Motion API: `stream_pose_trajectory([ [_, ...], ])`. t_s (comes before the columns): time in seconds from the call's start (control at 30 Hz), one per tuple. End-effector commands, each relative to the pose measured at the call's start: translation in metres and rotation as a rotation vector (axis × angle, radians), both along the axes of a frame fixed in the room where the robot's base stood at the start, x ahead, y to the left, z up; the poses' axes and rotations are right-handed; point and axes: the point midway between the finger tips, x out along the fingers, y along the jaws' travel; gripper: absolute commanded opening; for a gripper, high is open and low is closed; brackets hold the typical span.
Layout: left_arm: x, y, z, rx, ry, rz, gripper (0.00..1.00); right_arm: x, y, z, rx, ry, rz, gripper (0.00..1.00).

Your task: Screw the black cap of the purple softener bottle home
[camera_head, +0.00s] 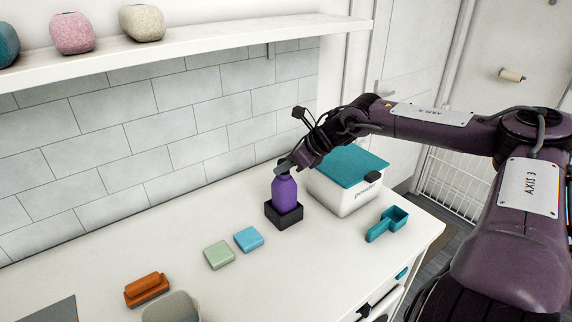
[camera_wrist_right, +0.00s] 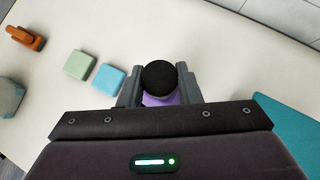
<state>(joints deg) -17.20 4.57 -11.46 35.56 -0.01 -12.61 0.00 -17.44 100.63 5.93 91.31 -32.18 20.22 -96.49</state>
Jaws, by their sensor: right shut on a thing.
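The purple softener bottle (camera_head: 286,194) stands upright in a dark square holder (camera_head: 271,213) on the white counter. Its black cap (camera_wrist_right: 159,75) shows from above in the right wrist view, over a bit of the purple bottle (camera_wrist_right: 160,100). My right gripper (camera_head: 284,167) is at the top of the bottle. In the right wrist view its two fingers (camera_wrist_right: 159,84) lie on either side of the cap, shut on it. In the head view the cap is mostly hidden by the gripper. My left gripper is not in view.
A powder box (camera_head: 340,195) with a teal lid (camera_head: 350,165) stands right of the bottle, close under my right arm. A teal scoop (camera_head: 388,224), blue block (camera_head: 248,239), green block (camera_head: 219,255) and orange brush (camera_head: 147,288) lie on the counter. A shelf (camera_head: 200,49) hangs above.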

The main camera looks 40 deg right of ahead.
Motion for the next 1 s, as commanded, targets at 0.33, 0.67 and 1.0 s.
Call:
stream_pose_trajectory([
  [0.33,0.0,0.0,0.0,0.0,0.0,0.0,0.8,-0.002,0.0,-0.005,0.002,0.011,-0.001,0.56],
  [0.67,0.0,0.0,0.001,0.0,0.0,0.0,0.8,-0.002,-0.001,-0.001,0.001,0.006,-0.002,0.56],
  [1.0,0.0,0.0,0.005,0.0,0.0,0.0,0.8,-0.011,-0.009,0.012,0.0,-0.001,-0.011,0.56],
])
